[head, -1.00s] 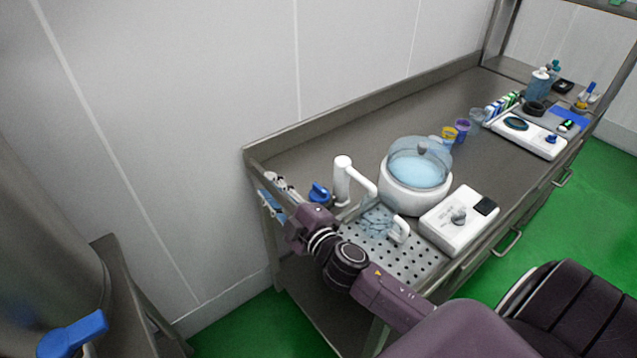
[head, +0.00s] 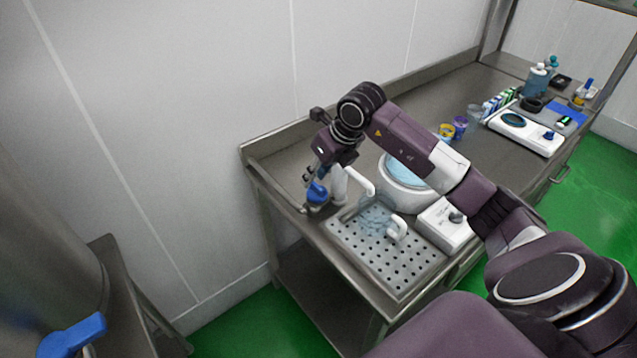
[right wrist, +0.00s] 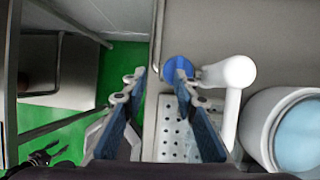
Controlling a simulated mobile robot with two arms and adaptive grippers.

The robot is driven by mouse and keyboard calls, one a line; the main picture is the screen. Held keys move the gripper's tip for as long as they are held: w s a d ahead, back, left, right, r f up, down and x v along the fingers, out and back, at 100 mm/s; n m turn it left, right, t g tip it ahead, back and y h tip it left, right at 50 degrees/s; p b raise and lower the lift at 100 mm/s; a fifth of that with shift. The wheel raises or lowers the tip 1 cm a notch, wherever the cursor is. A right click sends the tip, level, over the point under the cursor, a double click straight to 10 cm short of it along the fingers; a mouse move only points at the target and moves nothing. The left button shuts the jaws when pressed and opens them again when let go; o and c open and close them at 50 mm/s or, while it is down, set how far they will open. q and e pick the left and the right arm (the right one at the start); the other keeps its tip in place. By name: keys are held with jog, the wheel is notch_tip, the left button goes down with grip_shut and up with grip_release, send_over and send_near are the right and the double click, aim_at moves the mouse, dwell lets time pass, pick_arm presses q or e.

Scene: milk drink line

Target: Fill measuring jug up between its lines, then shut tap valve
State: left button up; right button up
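The clear measuring jug (head: 374,219) with a white handle stands on the perforated drip tray (head: 413,272), below the spout of the white tap (head: 359,182). Its lines and fill level are too small to tell. The blue tap valve (head: 317,192) is at the tap's left side; it also shows in the right wrist view (right wrist: 177,66), partly behind one finger. My right gripper (right wrist: 160,78) points down at the valve with its fingers apart. One fingertip overlaps the valve in the picture; I cannot tell whether they touch.
A white pot with a blue inside (head: 400,190) stands right of the tap, partly behind my right arm. A white control box (head: 440,230) is beside the tray. Cups, bottles and a white device (head: 527,135) stand farther back. A blue handle (head: 72,335) is at lower left.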

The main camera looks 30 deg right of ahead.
aim_at(317, 186)
jog(key=shift+h, duration=0.5)
jog(key=d+f, duration=0.1)
jog(key=w+f+p, duration=0.1)
jog(key=f, duration=0.1)
jog(key=w+d+f+p, duration=0.1)
jog(key=f, duration=0.1)
jog(key=shift+d, duration=0.3)
jog(key=shift+p+x, duration=0.35)
jog(key=shift+x, duration=0.55)
jog(key=shift+s, duration=0.1)
jog(key=shift+c, duration=0.3)
grip_shut()
